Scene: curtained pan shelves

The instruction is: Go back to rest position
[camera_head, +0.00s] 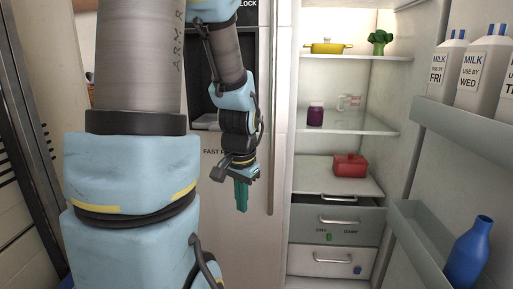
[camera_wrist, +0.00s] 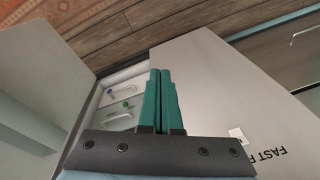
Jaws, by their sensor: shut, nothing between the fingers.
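My gripper (camera_head: 241,196) hangs pointing down in front of the fridge's left door in the head view, left of the open compartment. Its two green fingers (camera_wrist: 160,80) lie side by side in the wrist view, shut with nothing between them. My arm fills much of the left and middle of the head view. The gripper appears apart from the shelves and drawers.
The open fridge (camera_head: 340,140) holds a yellow pot (camera_head: 328,47), broccoli (camera_head: 380,40), a purple jar (camera_head: 315,115) and a red container (camera_head: 349,165). Two drawers (camera_head: 337,225) sit below. The open right door (camera_head: 460,140) bears milk bottles (camera_head: 483,72) and a blue bottle (camera_head: 467,255).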

